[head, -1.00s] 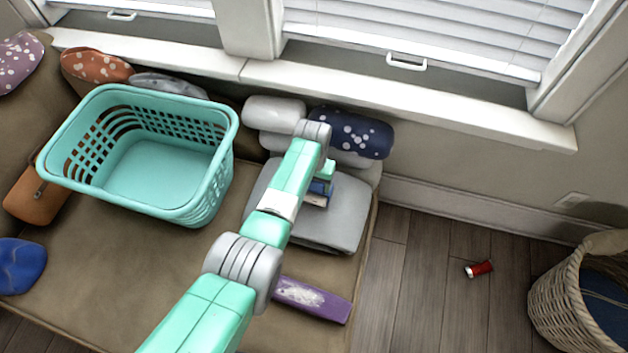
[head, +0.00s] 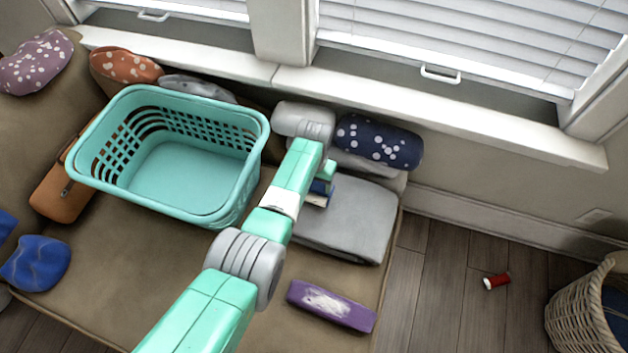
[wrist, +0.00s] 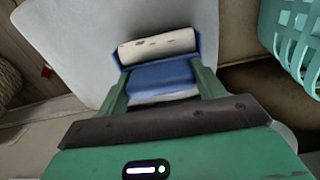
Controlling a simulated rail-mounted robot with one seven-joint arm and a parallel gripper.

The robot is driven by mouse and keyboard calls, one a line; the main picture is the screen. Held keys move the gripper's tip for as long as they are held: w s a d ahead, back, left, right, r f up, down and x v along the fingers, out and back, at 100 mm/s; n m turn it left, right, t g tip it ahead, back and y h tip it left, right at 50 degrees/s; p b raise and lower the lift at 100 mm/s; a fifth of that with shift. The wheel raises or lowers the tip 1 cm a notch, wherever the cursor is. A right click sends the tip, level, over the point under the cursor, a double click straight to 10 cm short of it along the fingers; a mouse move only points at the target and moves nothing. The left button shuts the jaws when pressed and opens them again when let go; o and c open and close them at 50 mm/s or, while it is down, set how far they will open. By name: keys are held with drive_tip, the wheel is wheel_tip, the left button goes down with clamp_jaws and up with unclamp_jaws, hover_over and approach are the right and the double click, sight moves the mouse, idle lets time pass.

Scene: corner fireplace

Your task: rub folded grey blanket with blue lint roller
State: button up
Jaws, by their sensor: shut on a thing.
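The folded grey blanket (head: 352,222) lies on the right part of the brown couch, in front of the cushions. The blue lint roller (head: 322,190) is over the blanket's left part, partly hidden behind my arm in the head view. In the wrist view the lint roller (wrist: 160,75) shows its white roll and blue body between my fingers. My gripper (wrist: 160,82) is shut on the lint roller. The white roll is over the grey blanket (wrist: 90,35); I cannot tell for sure whether it touches.
A teal laundry basket (head: 240,185) stands on the couch (head: 120,270) to the left. A navy dotted cushion (head: 378,142) lies behind the blanket, a purple box (head: 332,306) in front. A red spool (head: 497,281) and wicker basket (head: 575,315) are on the floor at right.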

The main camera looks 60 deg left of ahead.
drive_tip(key=r, duration=0.3)
drive_tip(key=shift+w+d+p, duration=0.1)
drive_tip(key=shift+d+p, duration=0.15)
drive_tip(key=shift+p, duration=0.1)
drive_tip(key=shift+w+d+r+p, duration=0.1)
drive_tip(key=shift+d+r+p, duration=0.15)
drive_tip(key=shift+p, duration=0.1)
drive_tip(key=r+p, duration=0.4)
drive_tip(key=shift+a+r, duration=0.2)
drive_tip(key=shift+r, duration=0.05)
